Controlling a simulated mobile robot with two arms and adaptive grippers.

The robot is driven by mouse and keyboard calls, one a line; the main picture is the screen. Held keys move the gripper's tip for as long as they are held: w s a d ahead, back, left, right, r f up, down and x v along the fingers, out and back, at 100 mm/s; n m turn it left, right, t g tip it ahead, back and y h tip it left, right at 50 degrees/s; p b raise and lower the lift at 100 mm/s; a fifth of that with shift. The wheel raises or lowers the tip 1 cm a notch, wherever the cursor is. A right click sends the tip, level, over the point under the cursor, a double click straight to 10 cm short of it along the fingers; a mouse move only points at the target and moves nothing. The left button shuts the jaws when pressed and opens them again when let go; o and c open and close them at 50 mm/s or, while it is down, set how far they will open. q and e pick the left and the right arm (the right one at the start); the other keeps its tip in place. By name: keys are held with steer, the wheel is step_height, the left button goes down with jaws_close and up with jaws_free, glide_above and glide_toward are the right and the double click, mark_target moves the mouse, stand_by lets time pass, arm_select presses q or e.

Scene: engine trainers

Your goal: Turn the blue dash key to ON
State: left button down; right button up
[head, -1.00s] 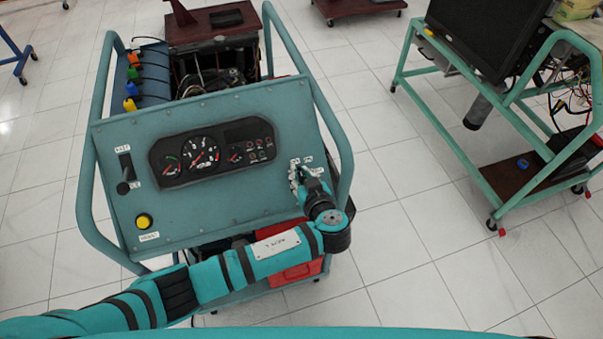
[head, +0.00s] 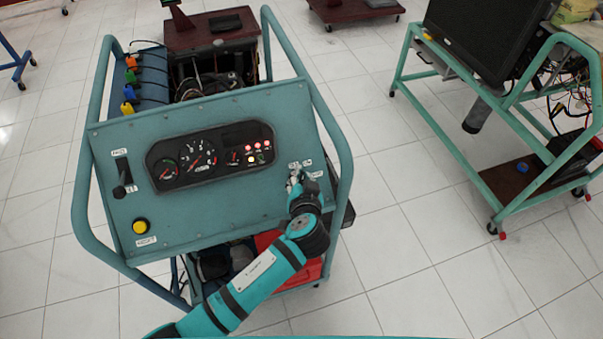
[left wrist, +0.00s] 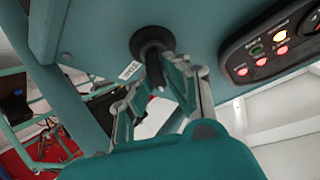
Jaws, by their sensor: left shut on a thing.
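My left gripper (head: 296,178) is at the right side of the teal dash panel (head: 215,218), at the key switch beside small white labels. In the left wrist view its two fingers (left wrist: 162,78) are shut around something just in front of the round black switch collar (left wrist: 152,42). The key is mostly hidden between the fingers, and its blue colour and exact angle cannot be made out. On the instrument cluster (head: 183,165) several red warning lamps (head: 258,147) are lit. They also glow in the left wrist view (left wrist: 281,36). My right gripper is not in view.
A yellow button (head: 141,226) and a black lever (head: 124,178) are at the panel's left. Teal frame tubes (head: 335,140) run close beside my left gripper. Another trainer stand (head: 425,105) stands at the right. White floor lies between the stands.

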arm_select(q)
steer(key=shift+m+g+h+p, duration=0.3)
steer(key=shift+m+h+p, duration=0.2)
steer(key=shift+m+p, duration=0.7)
steer(key=shift+m, duration=0.3)
steer(key=shift+d, duration=0.1)
steer(key=c, duration=1.4)
jaws_free()
steer(key=shift+o, duration=0.2)
steer(key=shift+s, duration=0.1)
steer(key=shift+s+r, duration=0.1)
steer(key=shift+s, duration=0.2)
steer(key=v, duration=1.1)
